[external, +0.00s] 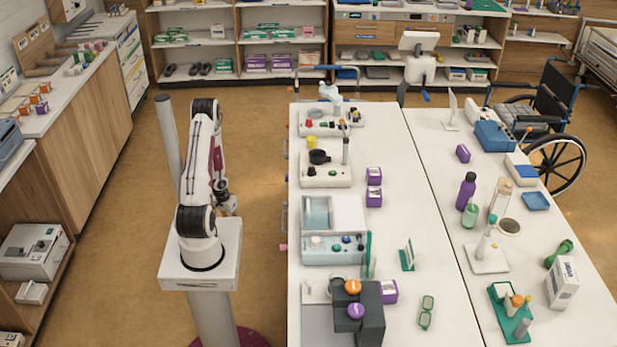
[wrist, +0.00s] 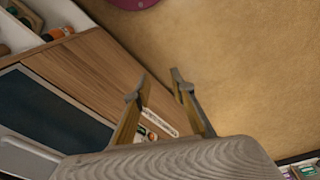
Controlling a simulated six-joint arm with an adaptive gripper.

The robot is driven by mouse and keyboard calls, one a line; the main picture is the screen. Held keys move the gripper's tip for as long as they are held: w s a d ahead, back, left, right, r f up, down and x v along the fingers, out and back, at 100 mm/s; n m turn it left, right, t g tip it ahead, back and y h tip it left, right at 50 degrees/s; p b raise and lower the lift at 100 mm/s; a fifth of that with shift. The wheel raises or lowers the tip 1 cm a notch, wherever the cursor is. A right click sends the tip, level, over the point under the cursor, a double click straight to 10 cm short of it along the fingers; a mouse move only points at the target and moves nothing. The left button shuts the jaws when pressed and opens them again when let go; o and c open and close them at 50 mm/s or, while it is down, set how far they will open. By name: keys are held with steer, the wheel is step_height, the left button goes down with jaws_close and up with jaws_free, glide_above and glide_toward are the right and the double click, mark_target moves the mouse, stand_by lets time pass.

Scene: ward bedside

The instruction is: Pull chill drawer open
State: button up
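My gripper (wrist: 160,86) is open in the wrist view, with its two fingers apart and nothing between their tips. In the external view my gripper (external: 227,203) hangs beside my arm, left of the white table and apart from it. A dark blue-grey panel (wrist: 60,112) with a pale bar handle (wrist: 28,156) shows at the lower left of the wrist view, set in a wooden front. It looks like a closed drawer front, but I cannot tell for certain that it is the chill drawer. A pale label (wrist: 160,124) shows beyond the fingers.
The white table (external: 400,170) carries several devices, purple boxes and bottles. A wooden counter (external: 85,125) stands at the left. A wheelchair (external: 545,125) stands at the right. Bare floor (external: 255,140) lies between my arm and the table.

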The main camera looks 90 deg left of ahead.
step_height(320, 180, down, 5)
steer(key=w+d+n+t, duration=0.2)
steer(key=t, duration=0.1)
steer(key=n+t, duration=0.4)
steer(key=t, duration=0.7)
glide_toward(283, 221)
steer(key=w+f, duration=0.1)
steer(key=w, duration=0.1)
steer(key=shift+w+a+h, duration=0.1)
steer(key=shift+h, duration=0.2)
steer(key=shift+f, duration=0.1)
steer(key=shift+x, duration=3.85)
